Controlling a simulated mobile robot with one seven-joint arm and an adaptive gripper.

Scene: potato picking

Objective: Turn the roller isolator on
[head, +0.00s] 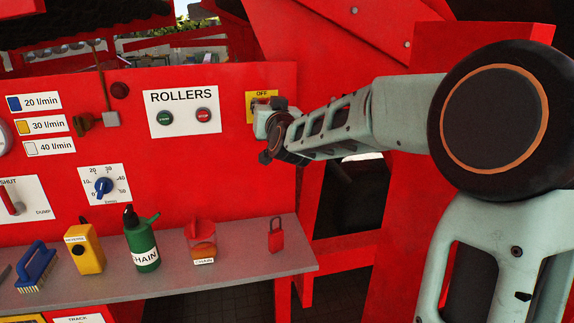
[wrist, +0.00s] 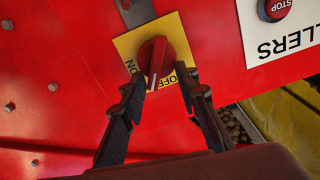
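The roller isolator is a red rotary knob (wrist: 155,60) on a yellow plate (wrist: 121,45) with ON and OFF lettering, seen upside down in the wrist view. The knob's ridge points towards the OFF lettering. My gripper (wrist: 161,82) is open, with one black finger on each side of the knob's near end. A gap shows beside each fingertip, and nothing is held. In the head view the yellow plate (head: 262,94) shows OFF at its top, and my gripper (head: 266,124) hides its lower part and the knob.
A white ROLLERS panel (head: 181,107) with green and red buttons is left of the isolator. Below, a grey shelf (head: 130,287) carries a brush, a yellow box, a green bottle, a red-lidded container and a red padlock (head: 275,236). A grey bracket (wrist: 135,12) sits beyond the plate in the wrist view.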

